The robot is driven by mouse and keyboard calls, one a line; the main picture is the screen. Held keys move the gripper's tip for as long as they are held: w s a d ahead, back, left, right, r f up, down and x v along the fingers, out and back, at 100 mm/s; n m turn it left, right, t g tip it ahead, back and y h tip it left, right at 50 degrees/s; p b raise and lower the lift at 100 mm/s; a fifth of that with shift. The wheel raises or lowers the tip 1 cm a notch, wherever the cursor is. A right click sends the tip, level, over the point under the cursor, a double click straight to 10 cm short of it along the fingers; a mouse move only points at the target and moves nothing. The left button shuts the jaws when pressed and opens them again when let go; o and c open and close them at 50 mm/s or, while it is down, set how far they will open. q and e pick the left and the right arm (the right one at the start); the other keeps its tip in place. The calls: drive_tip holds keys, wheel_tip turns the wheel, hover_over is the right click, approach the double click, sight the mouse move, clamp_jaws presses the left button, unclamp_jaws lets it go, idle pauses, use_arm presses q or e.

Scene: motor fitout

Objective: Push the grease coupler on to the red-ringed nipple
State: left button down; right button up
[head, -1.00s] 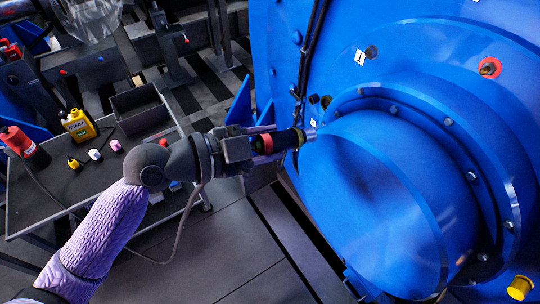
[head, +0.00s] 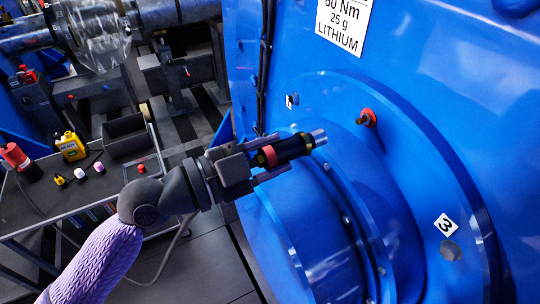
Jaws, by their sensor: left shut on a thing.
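The red-ringed nipple (head: 367,117) sticks out of the blue motor housing (head: 420,60), at the upper right of the round bearing cover. My left gripper (head: 272,158) is shut on the grease coupler (head: 293,148), a dark cylinder with a red band and a pale metal tip. The coupler's tip (head: 319,136) points right and a little up, roughly toward the nipple. In the picture a gap separates tip and nipple; how far apart they are in depth I cannot tell. A grey hose hangs below the gripper. My right gripper is not in view.
A placard (head: 343,25) reads 60 Nm, 25 g, LITHIUM. A tag marked 3 (head: 447,225) sits at the lower right near a grey plug (head: 450,250).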

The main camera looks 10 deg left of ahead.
sight(305, 143)
use_arm(q)
drive_tip(key=x, duration=0.4)
drive_tip(key=shift+w+d+r+p, duration=0.1)
drive_tip(key=shift+d+r+p, duration=0.05)
drive_tip(key=shift+p, duration=0.25)
drive_tip(key=shift+w+d, duration=0.3)
drive_tip(key=shift+d, duration=0.2)
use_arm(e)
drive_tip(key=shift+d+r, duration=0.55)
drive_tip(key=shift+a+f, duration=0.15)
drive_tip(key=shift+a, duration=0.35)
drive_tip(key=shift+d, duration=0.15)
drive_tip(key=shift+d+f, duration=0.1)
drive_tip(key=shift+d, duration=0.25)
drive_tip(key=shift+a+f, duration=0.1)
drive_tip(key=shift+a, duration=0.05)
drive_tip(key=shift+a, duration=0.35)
